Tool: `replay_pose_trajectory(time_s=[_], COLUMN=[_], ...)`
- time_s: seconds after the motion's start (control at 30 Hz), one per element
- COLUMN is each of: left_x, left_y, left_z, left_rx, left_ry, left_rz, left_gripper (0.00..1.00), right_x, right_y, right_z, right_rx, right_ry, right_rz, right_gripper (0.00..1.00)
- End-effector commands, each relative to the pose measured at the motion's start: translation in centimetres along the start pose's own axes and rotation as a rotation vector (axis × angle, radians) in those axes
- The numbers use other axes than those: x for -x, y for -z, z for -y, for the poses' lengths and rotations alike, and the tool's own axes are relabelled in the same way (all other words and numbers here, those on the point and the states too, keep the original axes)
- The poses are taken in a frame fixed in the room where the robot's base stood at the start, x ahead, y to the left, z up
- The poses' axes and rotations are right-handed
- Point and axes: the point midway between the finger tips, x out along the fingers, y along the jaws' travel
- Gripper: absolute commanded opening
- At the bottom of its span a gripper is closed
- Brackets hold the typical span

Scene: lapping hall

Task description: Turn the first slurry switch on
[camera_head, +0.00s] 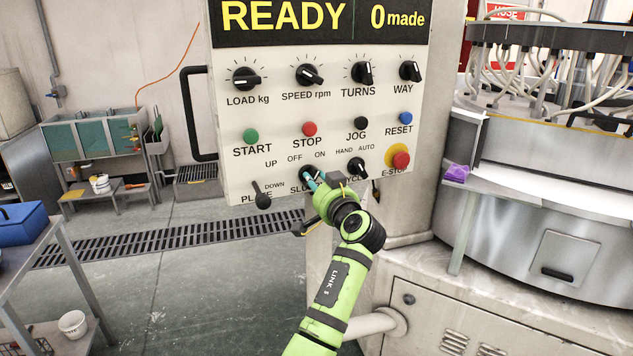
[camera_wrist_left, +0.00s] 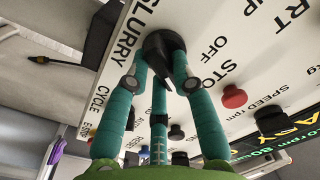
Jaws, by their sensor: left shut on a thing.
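The control panel (camera_head: 285,115) faces me, with a display reading READY and 0 made. The slurry switch (camera_head: 306,172) is a black knob in its bottom row, under the OFF and ON labels. My left gripper (camera_head: 313,181) reaches up to it and covers part of the knob and the SLURRY label. In the left wrist view the teal fingers stand on both sides of the black slurry knob (camera_wrist_left: 161,42), shut on it. Whether the knob points to OFF or ON is unclear. My right gripper is not in view.
Close by are the lever marked UP and DOWN (camera_head: 262,195), the hand/auto knob (camera_head: 357,167) and the red e-stop (camera_head: 400,160). A panel handle (camera_head: 190,115) is at left. A lapping machine (camera_head: 545,190) stands right.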

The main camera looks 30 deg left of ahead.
Motion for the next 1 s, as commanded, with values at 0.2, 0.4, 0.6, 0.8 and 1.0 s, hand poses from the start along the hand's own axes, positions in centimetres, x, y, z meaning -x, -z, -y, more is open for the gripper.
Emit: replay_pose_trajectory(time_s=[0.2, 0.4, 0.6, 0.8, 1.0], left_x=[-0.02, -0.02, -0.02, -0.02, 0.62], left_y=[0.03, 0.03, 0.04, 0.02, 0.00], left_z=[0.04, 0.04, 0.05, 0.04, -0.05], left_rx=[-0.021, -0.023, -0.022, -0.021, -0.020], left_ry=[0.001, 0.001, 0.001, 0.001, 0.000], left_rz=[-0.001, -0.001, -0.002, -0.001, -0.001], left_gripper=[0.00, 0.00, 0.49, 0.49, 0.49], right_x=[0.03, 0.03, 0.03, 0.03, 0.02], right_y=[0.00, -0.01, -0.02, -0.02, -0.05], right_z=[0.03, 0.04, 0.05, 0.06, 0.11], right_rx=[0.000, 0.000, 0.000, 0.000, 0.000], right_ry=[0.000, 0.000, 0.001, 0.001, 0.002], right_rz=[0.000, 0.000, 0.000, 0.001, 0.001], right_gripper=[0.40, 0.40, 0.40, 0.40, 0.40])
